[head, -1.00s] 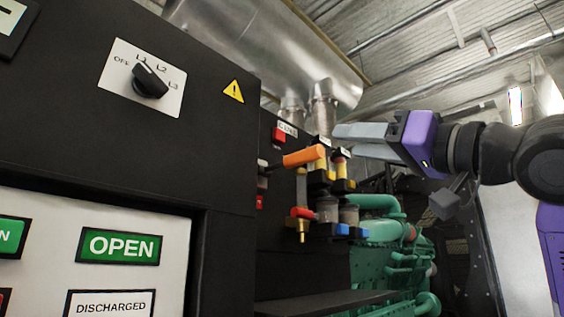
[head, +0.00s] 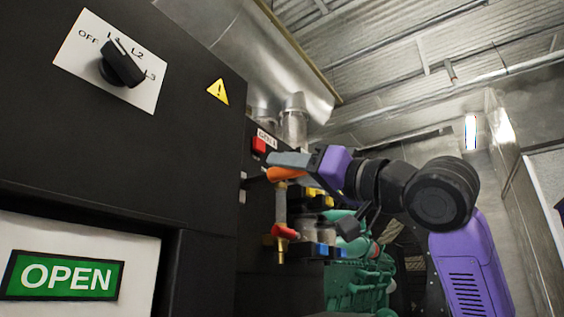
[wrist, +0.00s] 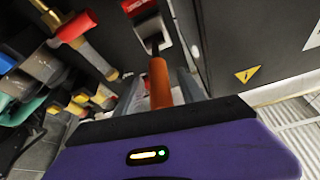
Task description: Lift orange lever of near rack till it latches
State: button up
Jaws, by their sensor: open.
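The orange lever (head: 286,174) sticks out from the dark panel of the near rack in the head view, partly hidden by my gripper (head: 274,160). In the wrist view the lever's orange grip (wrist: 159,84) runs between the two grey fingers of my gripper (wrist: 158,78), with its dark shaft leading to a white-and-red plate (wrist: 142,28). My gripper is open, with one finger on each side of the grip. I cannot tell whether either finger touches it.
A red-handled valve (head: 285,231) hangs below the lever, with yellow and blue fittings (head: 318,199) beside it. The black cabinet with a rotary switch (head: 121,63) fills the left. A green engine (head: 359,277) stands behind.

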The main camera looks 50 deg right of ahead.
jog(key=shift+x, duration=1.05)
grip_shut()
dwell(0.7)
